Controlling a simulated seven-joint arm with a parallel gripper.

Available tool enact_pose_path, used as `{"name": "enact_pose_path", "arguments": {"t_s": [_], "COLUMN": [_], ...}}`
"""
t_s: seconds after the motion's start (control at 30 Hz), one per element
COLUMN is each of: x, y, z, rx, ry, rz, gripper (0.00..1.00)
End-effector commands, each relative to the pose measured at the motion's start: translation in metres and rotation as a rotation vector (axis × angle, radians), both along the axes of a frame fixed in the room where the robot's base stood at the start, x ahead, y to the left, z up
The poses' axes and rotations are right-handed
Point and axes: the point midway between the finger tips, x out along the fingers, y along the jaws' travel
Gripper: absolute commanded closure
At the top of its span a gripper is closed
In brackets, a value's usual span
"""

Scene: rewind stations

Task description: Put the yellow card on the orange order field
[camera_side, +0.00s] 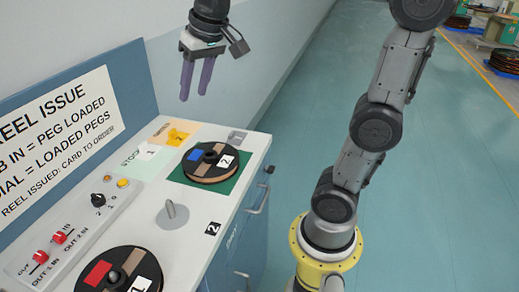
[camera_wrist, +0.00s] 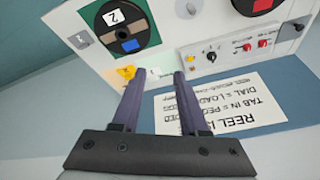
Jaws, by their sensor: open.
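The yellow-orange card (camera_side: 178,137) lies on the pale orange order field (camera_side: 192,129) at the far end of the white bench top. The card also shows in the wrist view (camera_wrist: 127,72), left of my fingertips. My gripper (camera_side: 194,95) is open and empty, pointing down above the far end of the bench, apart from the card. In the wrist view its two purple fingers (camera_wrist: 160,77) are spread with nothing held between them. The card's far edges are too small to make out.
A reel (camera_side: 210,162) with a blue tab sits on a green square; another reel (camera_side: 118,272) has a red tab. A grey knob (camera_side: 171,211) and a control panel (camera_side: 72,235) stand nearby.

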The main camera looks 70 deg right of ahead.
Motion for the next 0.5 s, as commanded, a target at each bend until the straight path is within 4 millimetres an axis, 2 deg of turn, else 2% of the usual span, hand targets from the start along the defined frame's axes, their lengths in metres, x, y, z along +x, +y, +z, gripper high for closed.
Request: {"name": "enact_pose_path", "arguments": {"t_s": [0.03, 0.2, 0.33, 0.5], "x": [-0.024, -0.089, -0.125, -0.149], "y": [0.008, 0.027, 0.035, 0.039], "z": [-0.007, -0.042, -0.072, -0.096], "rx": [-0.012, -0.056, -0.087, -0.110], "ry": [-0.015, -0.062, -0.090, -0.110], "rz": [0.051, 0.223, 0.326, 0.398], "gripper": [0.57, 0.57, 0.57, 0.57]}}
